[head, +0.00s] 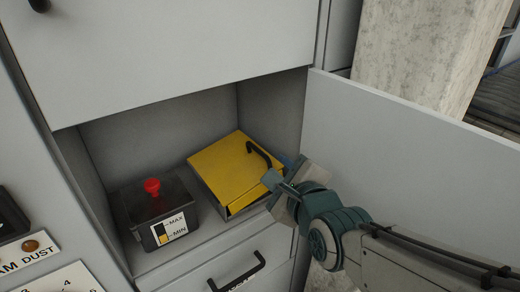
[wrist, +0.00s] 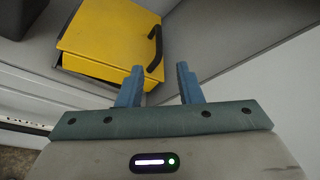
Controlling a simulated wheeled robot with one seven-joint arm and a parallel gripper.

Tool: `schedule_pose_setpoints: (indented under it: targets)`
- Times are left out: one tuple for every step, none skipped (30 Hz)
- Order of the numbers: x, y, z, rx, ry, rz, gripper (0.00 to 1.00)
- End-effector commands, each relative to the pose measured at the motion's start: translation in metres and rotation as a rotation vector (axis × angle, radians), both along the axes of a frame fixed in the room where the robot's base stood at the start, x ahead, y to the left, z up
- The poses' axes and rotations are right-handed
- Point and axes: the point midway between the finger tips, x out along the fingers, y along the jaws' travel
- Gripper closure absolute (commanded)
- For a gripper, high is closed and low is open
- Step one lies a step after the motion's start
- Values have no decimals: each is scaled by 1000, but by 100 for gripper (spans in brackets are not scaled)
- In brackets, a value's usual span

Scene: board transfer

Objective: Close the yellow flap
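The yellow flap (head: 228,167) is the lid of a low box inside an open cabinet compartment. It lies slightly tilted, with a dark gap under its front edge, and has a black handle (head: 259,153) on its right side.
A dark box (head: 155,215) with a red knob (head: 152,186) and a MAX/MIN label stands left of the yellow box. The open cabinet door (head: 400,125) is at the right. A drawer with a black handle (head: 238,276) is below.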

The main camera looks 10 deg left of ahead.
Motion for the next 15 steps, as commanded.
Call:
schedule_pose_setpoints:
  targets:
    - [4,2,1,-4,3,-1,67]
    - [6,3,0,-5,5,-1,67]
    - [9,5,0,-4,4,0,67]
    - [11,7,-1,-5,5,0,67]
    - [13,8,-2,-4,5,0,67]
    - [16,10,-4,-5,6,1,67]
    - [19,12,-6,-3,4,1,67]
    - [22,14,-7,-3,4,1,67]
    - [26,17,-8,-5,4,1,67]
    - [29,18,-9,-5,4,0,67]
    - [31,20,-10,-5,4,0,67]
    - [35,23,-11,-4,4,0,67]
    - [38,24,-13,-4,4,0,67]
    - [41,27,-14,-3,3,0,67]
    - [46,30,-16,-4,3,1,67]
